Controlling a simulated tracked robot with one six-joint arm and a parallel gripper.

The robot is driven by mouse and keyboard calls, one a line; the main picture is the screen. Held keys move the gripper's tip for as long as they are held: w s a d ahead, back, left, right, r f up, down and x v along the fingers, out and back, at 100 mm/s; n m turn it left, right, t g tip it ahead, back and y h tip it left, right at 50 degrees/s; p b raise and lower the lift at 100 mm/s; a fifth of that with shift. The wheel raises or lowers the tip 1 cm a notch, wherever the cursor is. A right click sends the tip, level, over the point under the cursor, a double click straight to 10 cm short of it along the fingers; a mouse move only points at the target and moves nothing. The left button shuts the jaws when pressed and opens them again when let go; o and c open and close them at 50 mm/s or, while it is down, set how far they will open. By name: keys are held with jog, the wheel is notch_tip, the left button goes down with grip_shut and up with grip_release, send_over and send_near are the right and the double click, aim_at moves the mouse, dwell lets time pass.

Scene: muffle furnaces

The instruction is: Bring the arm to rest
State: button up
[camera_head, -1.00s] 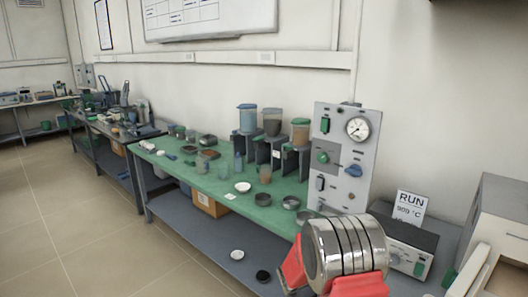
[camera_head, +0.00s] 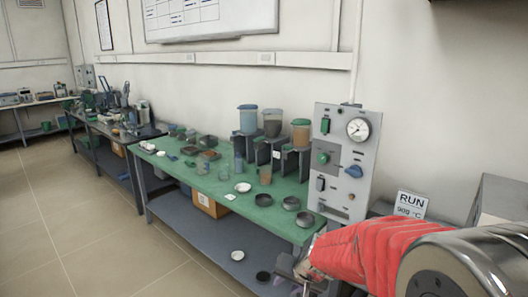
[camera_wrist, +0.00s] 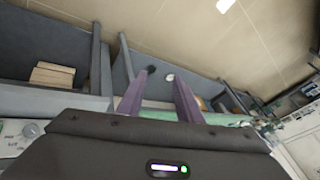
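My gripper (camera_wrist: 158,95) shows in the wrist view as two purplish fingers held well apart, with nothing gripped between them. In the head view my arm, with a red sleeve and a metal joint, fills the lower right. My gripper (camera_head: 296,272) is at the sleeve's left end, low by the near end of the green-topped bench (camera_head: 220,190). Part of it is cut off by the lower edge, and its fingers are hard to make out there.
A grey control panel (camera_head: 340,190) with a gauge stands behind my arm. Jars, dishes and cups crowd the bench top. The tiled floor (camera_head: 70,220) at left is clear.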

jog(key=s+d+r+n+h, duration=0.1)
jog(key=s+d+r, duration=0.2)
jog(key=s, duration=0.5)
jog(key=s+d+r+n, duration=0.1)
jog(key=s+d+r, duration=0.2)
jog(key=s+r, duration=0.3)
jog(key=s+d+r+n+h, duration=0.1)
jog(key=s+d+r, duration=0.2)
jog(key=s, duration=0.9)
notch_tip(320, 180, up, 2)
jog(key=shift+r+n+h, duration=0.1)
jog(key=shift+n+h, duration=0.2)
jog(key=shift+d, duration=0.2)
